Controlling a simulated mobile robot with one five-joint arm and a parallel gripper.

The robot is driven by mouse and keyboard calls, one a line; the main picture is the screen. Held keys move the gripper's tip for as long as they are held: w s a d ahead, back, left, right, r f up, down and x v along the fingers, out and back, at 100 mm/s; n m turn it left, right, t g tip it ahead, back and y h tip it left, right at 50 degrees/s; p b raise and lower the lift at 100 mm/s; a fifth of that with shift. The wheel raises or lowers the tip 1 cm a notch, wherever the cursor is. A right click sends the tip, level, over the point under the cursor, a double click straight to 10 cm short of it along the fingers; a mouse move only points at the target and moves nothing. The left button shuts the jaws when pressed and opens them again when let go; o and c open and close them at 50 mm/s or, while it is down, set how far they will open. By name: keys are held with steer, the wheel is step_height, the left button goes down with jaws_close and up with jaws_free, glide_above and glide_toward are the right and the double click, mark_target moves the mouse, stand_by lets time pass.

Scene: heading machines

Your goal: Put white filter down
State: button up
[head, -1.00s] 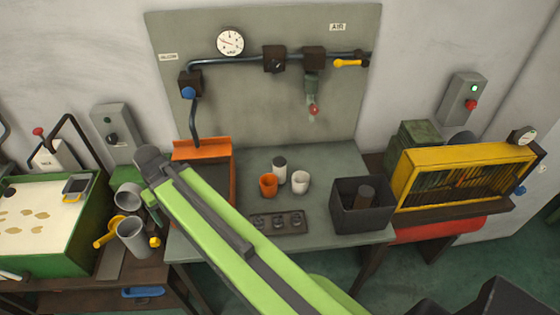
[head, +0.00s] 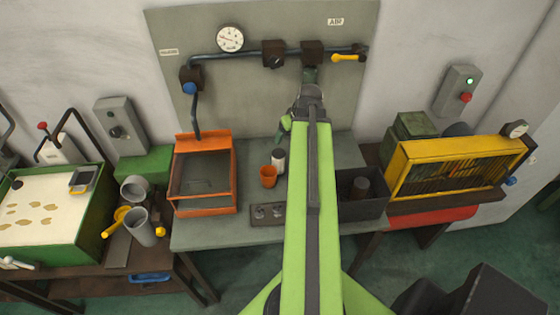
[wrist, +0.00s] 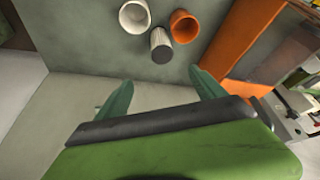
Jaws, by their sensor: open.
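A white cup-like piece (wrist: 134,17), an orange cup-like piece (wrist: 185,26) and a pale cylinder with a dark end (wrist: 160,44) stand close together on the grey bench. I cannot tell for sure which of the pale ones is the white filter. In the head view the orange piece (head: 268,177) and the pale cylinder (head: 279,162) show left of my arm; the white cup is hidden behind it. My gripper (wrist: 161,76) is open and empty, apart from all three. In the head view a green part of it (head: 284,128) shows near the back panel.
An orange-rimmed tray (head: 205,210) stands left on the bench (head: 225,233). A dark holder strip (head: 264,215) lies in front of the pieces. A dark open bin (head: 365,208) stands to the right, partly behind my arm. Pipes and a gauge (head: 230,39) are on the panel behind.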

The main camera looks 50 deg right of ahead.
steer(key=b, duration=1.1)
glide_toward(279, 153)
steer(key=x, duration=0.5)
steer(key=shift+d+f, duration=0.2)
steer(key=shift+d, duration=0.1)
steer(key=shift+w+f+b, duration=0.15)
steer(key=shift+w+b, duration=0.05)
steer(key=shift+b, duration=0.1)
steer(key=b+x, duration=0.5)
steer(key=shift+a+f, duration=0.15)
steer(key=shift+a, duration=0.05)
steer(key=shift+r, duration=0.2)
jaws_close()
